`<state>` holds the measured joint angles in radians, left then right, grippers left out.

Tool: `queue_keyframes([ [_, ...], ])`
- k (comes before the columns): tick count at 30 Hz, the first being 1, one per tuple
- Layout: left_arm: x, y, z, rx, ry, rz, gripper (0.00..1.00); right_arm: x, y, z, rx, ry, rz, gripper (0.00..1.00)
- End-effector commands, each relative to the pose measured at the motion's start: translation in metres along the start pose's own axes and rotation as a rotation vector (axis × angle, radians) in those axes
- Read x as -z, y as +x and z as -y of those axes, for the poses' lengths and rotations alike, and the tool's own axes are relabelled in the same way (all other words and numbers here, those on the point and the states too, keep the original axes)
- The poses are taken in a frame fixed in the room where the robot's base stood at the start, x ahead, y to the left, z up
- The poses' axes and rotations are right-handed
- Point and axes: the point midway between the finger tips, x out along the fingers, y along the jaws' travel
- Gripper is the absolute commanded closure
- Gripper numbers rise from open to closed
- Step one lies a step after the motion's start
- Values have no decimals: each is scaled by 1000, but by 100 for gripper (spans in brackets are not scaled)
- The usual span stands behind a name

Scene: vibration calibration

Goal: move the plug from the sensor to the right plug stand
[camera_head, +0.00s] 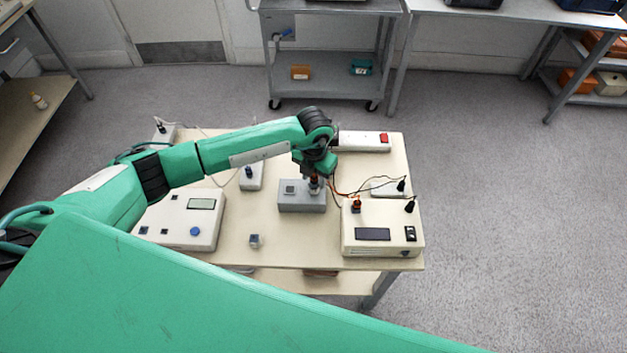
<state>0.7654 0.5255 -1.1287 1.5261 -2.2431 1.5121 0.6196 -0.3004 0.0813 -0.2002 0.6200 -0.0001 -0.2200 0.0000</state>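My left gripper (315,184) points down over the right part of a grey block (300,206) in the middle of the table. A small reddish-brown part shows at its fingertips, but whether the fingers are closed on it is too small to tell. A small square piece (290,188) sits on the block, left of the fingers. I cannot tell for certain which part is the sensor or its plug. At the right, dark plug-like parts with wires stand near a low pale stand (385,191), partly hidden behind a white device. My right gripper is not in view.
The white device with a dark display (372,234) stands at the table's (285,250) front right. Another white device (185,220) stands left. A small cube (255,240) lies in front, a white box (251,178) behind. A power strip (363,142) lies at the back. Thin wires cross the right side.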

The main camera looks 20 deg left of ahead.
Motion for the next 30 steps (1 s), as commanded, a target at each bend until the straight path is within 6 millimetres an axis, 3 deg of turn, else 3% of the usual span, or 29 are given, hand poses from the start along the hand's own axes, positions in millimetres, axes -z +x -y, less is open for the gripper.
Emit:
queue_keyframes([
  [4,0,0,0,0,0,0,61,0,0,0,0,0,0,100],
  [10,0,0,0,0,0,0,98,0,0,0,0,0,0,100],
  [11,0,0,0,0,0,0,100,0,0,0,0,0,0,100],
  [17,0,0,0,0,-39,-1,100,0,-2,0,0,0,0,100],
  [30,0,0,0,0,-315,-1,100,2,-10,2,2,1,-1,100],
])
